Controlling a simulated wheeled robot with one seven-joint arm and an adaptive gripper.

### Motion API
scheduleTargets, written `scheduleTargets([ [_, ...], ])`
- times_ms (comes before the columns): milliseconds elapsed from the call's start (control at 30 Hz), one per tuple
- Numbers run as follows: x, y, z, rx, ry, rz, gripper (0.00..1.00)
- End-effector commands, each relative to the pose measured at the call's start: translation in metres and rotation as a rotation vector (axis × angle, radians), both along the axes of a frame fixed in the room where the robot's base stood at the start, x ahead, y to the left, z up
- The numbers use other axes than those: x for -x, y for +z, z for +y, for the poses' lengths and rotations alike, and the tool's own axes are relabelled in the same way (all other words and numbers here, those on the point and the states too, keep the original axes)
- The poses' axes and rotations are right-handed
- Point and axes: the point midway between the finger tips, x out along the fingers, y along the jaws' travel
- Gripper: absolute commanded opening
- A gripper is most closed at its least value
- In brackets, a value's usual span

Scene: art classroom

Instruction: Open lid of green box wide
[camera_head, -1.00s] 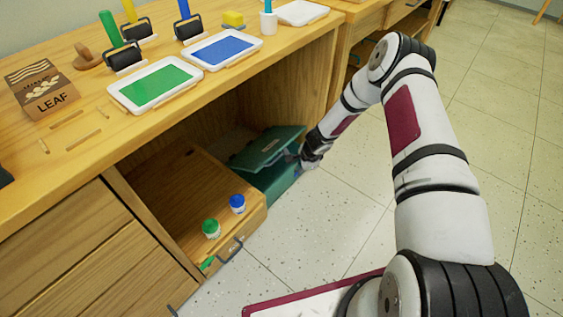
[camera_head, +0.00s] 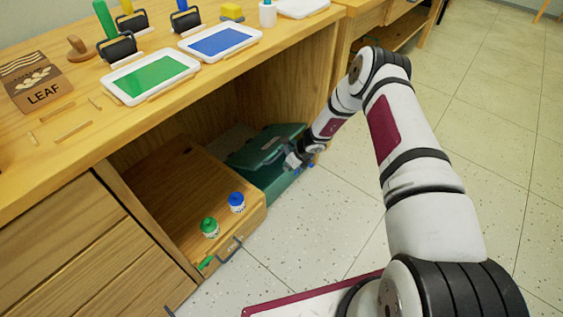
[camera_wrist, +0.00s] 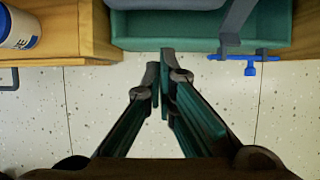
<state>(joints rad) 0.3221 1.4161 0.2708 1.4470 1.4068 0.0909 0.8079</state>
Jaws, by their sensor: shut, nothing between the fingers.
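The green box (camera_head: 284,187) stands on the floor in the open bay under the counter, beside the wooden drawer. Its lid (camera_head: 255,150) lies tilted over the back part of the box; how far it stands open is hard to tell. My gripper (camera_head: 291,160) is at the right front of the box, partly hiding it. In the wrist view my gripper (camera_wrist: 160,74) is shut and empty, with its tips just short of the box (camera_wrist: 150,32). Whether it touches the lid is not clear.
The pulled-out wooden drawer (camera_head: 160,190) bears a green-capped bottle (camera_head: 209,228) and a blue-capped bottle (camera_head: 236,203). A blue clamp (camera_wrist: 247,59) is at the box's front edge. The counter above overhangs the box. The tiled floor at right is clear.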

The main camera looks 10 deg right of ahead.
Motion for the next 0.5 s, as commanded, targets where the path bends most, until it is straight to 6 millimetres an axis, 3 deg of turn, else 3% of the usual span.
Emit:
scheduleTargets([
  [33,-0.003,-0.013,0.005,0.003,0.007,0.0,0.0],
  [67,-0.006,-0.012,0.006,0.004,0.008,-0.003,0.0],
  [200,-0.016,0.005,0.012,0.004,0.007,-0.003,0.0],
  [500,-0.026,0.018,0.02,0.0,0.003,0.0,0.0],
])
